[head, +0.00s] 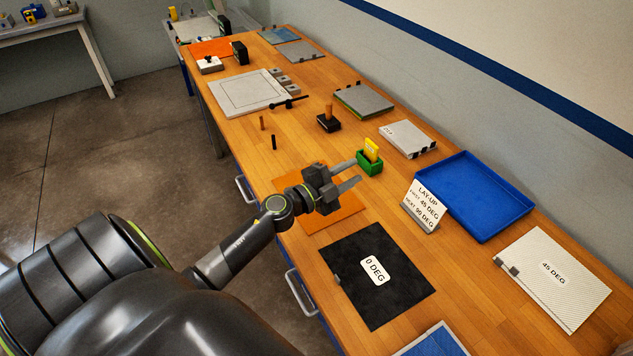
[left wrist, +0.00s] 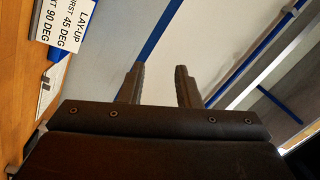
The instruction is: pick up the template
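No thing in view is labelled as a template, and I cannot tell for sure which one it is. A flat orange square sheet (head: 325,221) lies on the wooden bench, partly hidden under my left gripper (head: 356,172). The gripper is above the sheet's far edge, beside a small green holder (head: 370,167) with a yellow item in it. Its two fingers are apart with nothing between them. The left wrist view also shows the open fingers (left wrist: 160,85), against the wall. My right gripper is not in view.
A black sheet marked 0 DEG (head: 389,291) lies nearer. A LAY-UP sign (head: 421,204) stands beside a blue tray (head: 501,217). A white 45 DEG sheet (head: 540,296) lies right. A white outlined plate (head: 249,94) and another orange sheet (head: 208,45) lie farther back.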

